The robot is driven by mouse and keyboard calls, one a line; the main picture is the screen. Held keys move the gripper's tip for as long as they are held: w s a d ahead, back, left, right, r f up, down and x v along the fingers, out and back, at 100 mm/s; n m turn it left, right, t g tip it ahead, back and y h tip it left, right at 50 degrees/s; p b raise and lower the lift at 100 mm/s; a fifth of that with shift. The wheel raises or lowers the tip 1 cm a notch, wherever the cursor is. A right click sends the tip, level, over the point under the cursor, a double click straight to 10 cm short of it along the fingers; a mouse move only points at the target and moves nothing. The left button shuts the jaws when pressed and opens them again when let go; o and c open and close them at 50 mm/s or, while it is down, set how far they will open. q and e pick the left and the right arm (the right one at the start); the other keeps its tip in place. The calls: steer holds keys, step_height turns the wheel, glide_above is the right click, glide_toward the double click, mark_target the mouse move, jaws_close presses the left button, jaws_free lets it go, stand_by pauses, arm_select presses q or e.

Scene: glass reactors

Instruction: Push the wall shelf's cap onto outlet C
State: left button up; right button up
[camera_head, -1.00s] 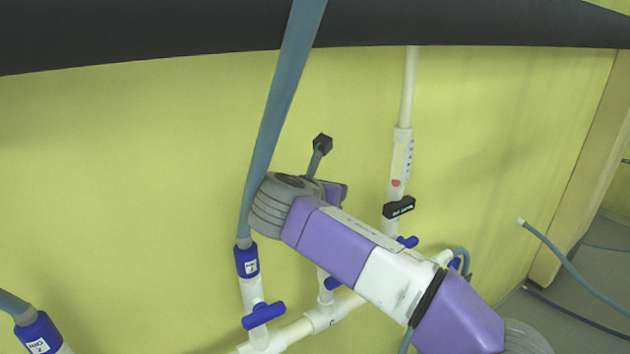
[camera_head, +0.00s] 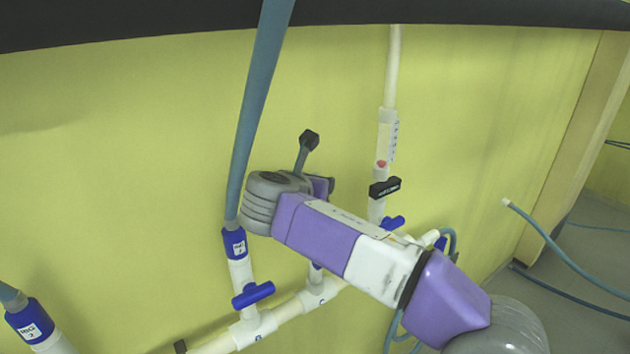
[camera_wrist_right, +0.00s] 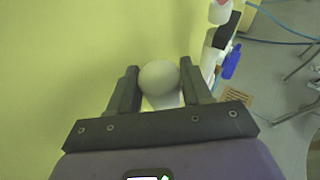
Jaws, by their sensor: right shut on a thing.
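My right gripper (camera_wrist_right: 160,88) is shut on a round pale grey-white cap (camera_wrist_right: 158,74), one finger on each side. In the right wrist view a white piece shows just below the cap. I cannot tell whether the cap touches or sits on it. In the head view my right arm covers the fingers and the cap. Below the arm, a white pipe tee (camera_head: 318,290) carries a letter that looks like C, with a blue valve above it partly hidden by my arm. The top of that branch is hidden. My left gripper is not in view.
A branch with a blue collar (camera_head: 234,243) and a blue-grey hose (camera_head: 255,110) rises close left of my wrist. A blue valve handle (camera_head: 253,294) sits below it. A white riser with a black handle (camera_head: 385,187) stands right. The yellow wall (camera_head: 110,150) is behind.

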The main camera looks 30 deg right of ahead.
steer(key=shift+s+f+b, duration=0.1)
steer(key=shift+f+b, duration=1.2)
steer(key=shift+f, duration=1.2)
stand_by(0.8)
steer(key=o, duration=1.1)
steer(key=shift+o, duration=0.2)
steer(key=v, duration=0.7)
steer(key=shift+s+a, duration=0.15)
steer(key=shift+a, duration=0.05)
steer(key=shift+r, duration=0.1)
